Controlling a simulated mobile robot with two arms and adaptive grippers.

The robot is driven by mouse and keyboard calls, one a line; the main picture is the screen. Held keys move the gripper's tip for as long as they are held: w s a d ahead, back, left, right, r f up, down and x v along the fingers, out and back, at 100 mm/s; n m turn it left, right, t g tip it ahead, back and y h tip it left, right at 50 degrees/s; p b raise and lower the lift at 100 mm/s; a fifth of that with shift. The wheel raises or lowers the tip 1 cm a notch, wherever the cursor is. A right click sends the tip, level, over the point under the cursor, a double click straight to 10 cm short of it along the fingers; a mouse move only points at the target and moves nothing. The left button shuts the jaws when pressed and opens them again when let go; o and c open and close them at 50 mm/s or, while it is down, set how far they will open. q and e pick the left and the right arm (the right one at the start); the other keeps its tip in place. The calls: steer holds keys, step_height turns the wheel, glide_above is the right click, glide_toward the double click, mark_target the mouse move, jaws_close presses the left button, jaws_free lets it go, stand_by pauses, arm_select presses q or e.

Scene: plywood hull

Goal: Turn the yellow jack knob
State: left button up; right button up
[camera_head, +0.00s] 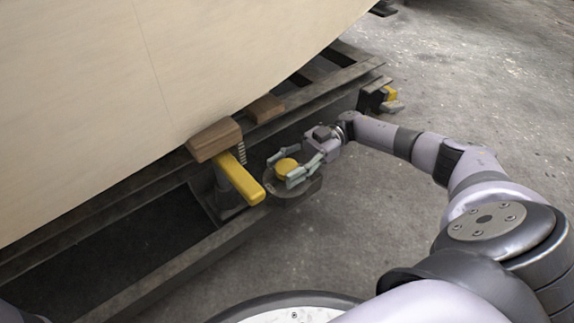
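The yellow jack knob (286,167) is a small round yellow piece above a dark round disc (304,190), beside the steel frame. My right gripper (289,177) reaches in from the right, with its pale green fingers around the knob. The fingers look spread on either side of it. Whether they touch the knob is too small to tell. A yellow lever or bar (240,179) sticks out just left of the knob, under a wooden block (214,139). My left gripper is not in view.
The large plywood hull (150,80) fills the upper left and rests over a dark steel frame (165,262). A second wooden block (265,109) and another yellow-tipped fitting (380,97) sit farther along the frame. The concrete floor (480,70) at the right is clear.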

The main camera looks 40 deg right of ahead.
steer(key=o, duration=0.4)
steer(key=shift+c, duration=0.2)
steer(key=d, duration=0.7)
steer(key=shift+w+d, duration=0.25)
steer(key=shift+w, duration=0.15)
